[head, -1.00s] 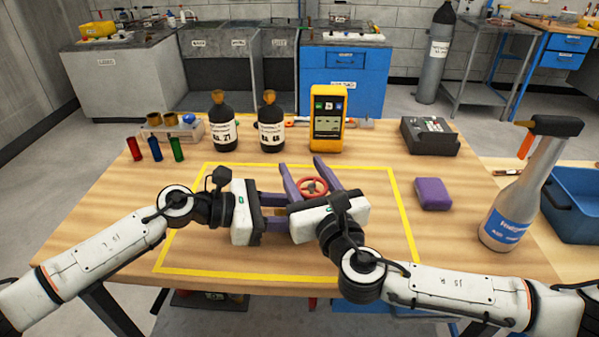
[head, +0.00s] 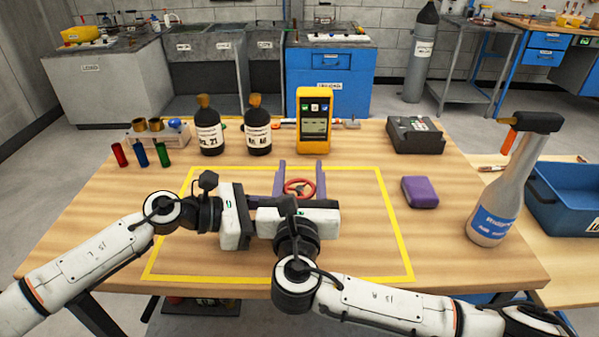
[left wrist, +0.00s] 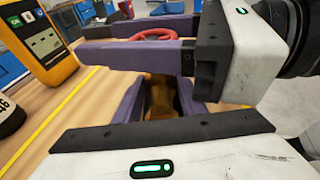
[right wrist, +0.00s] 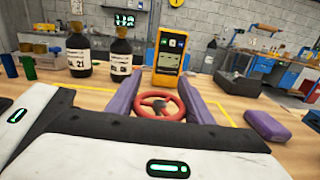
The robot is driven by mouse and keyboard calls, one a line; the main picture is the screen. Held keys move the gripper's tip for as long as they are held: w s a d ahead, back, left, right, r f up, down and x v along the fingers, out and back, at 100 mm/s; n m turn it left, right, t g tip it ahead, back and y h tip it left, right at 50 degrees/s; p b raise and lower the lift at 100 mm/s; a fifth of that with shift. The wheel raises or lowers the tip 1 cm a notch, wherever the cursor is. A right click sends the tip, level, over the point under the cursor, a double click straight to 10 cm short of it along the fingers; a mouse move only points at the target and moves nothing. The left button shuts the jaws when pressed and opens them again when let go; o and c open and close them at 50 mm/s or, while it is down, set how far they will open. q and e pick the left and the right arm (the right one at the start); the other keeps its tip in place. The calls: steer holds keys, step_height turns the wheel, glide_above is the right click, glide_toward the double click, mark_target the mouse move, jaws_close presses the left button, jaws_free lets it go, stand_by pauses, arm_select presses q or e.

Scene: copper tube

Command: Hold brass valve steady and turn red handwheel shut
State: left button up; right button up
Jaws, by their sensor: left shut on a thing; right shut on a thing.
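The red handwheel (head: 300,188) sits between the two purple fingers of my right gripper (head: 301,172), which is shut on it. These fingers point straight away from me, and the wheel also shows between them in the right wrist view (right wrist: 160,105). The brass valve (left wrist: 160,97) shows below the wheel in the left wrist view, partly in shadow. My left gripper (left wrist: 157,100) is shut on the valve body, one purple finger on each side. In the head view the left gripper's fingers and the valve body are hidden behind my right gripper.
A yellow tape outline (head: 388,215) surrounds the work spot on the wooden table. Behind stand two dark bottles (head: 208,135) and a yellow meter (head: 314,122). The table between tape and block is clear.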

steer(key=shift+r, duration=0.1)
steer(key=o, duration=1)
steer(key=shift+o, duration=0.2)
steer(key=s, duration=1.2)
steer(key=shift+a, duration=0.15)
